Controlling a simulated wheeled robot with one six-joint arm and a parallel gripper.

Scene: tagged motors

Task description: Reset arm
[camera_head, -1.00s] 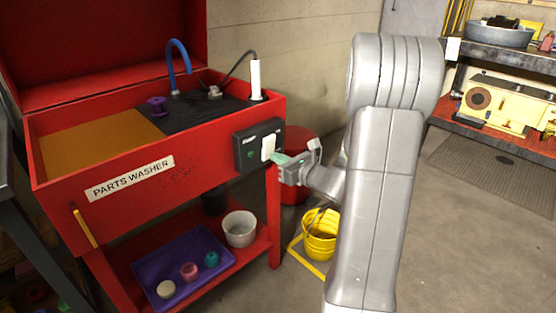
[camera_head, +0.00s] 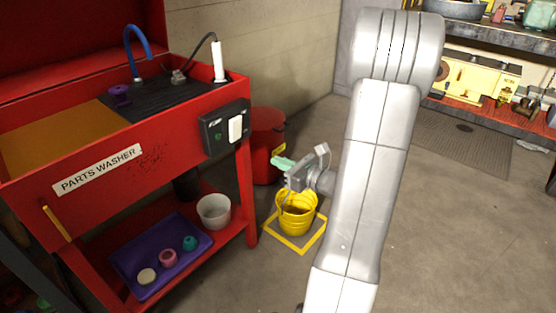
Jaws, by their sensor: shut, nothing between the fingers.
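My gripper (camera_head: 284,164) shows in the head view, right of the red parts washer (camera_head: 160,135). It is shut and empty, with its green fingertips together and pointing left. It is apart from the black switch box (camera_head: 213,134) with a white rocker (camera_head: 235,129) on the washer's right corner. My arm bends down from the upper right to the gripper. The gripper hangs in front of a red can and above a yellow bucket in the picture.
The yellow bucket (camera_head: 296,222) stands in a yellow floor square. The red can (camera_head: 267,150) stands by the wall. The washer's lower shelf holds a purple tray (camera_head: 128,267) and a white pot (camera_head: 214,222). A shelf unit (camera_head: 500,43) stands back right.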

